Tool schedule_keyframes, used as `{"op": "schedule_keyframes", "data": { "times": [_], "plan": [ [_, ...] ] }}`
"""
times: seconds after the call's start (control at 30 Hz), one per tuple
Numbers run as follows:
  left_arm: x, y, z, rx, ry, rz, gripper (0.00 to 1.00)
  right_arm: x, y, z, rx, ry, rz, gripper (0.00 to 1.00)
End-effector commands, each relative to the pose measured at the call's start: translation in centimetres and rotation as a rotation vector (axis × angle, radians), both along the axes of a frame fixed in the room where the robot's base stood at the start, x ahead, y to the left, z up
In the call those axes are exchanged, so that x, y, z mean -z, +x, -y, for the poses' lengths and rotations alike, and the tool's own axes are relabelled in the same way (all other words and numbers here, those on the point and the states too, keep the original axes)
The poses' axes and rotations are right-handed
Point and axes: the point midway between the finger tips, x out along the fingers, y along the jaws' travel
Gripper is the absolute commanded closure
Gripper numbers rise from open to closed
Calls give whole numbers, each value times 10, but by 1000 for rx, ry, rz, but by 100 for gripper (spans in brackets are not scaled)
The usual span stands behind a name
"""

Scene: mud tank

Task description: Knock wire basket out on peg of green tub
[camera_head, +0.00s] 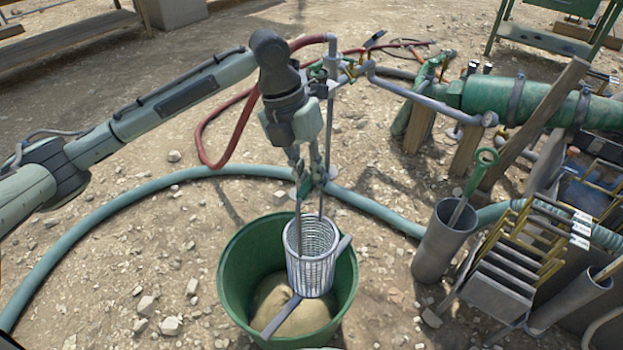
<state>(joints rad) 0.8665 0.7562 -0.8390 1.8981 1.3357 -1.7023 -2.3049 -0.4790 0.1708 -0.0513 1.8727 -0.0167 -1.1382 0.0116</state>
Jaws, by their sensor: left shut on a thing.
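The green tub (236,290) stands on the stony ground at the bottom centre, with tan sludge (268,297) in its bottom. A grey bar, the peg (283,316), shows across the tub, with one end at the near left and another part at the right; the basket hides its middle. The wire basket (312,262) hangs upright over the tub, its long thin handle rising from its rim. My left gripper (310,178) is shut on that handle above the basket. I cannot tell whether the basket touches the peg. My right gripper is not in view.
A pale green hose (90,234) curves behind the tub. A grey cylinder (440,245) holding a green-handled tool and a rack of yellow-handled items (510,265) stand at the right. A standpipe with a red hose (215,158) is behind my gripper.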

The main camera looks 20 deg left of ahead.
Motion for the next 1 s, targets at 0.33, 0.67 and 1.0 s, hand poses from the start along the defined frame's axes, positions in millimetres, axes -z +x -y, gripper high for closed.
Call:
{"op": "schedule_keyframes", "data": {
  "times": [0.33, 0.67, 1.0],
  "plan": [
    [-20, 1, 0, 0, -1, 3, 100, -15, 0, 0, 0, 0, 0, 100],
    [-49, 1, 1, 0, -2, 4, 100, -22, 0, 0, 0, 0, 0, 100],
    [-82, 1, 1, 0, -2, 3, 100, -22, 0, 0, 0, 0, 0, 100]
  ]
}}
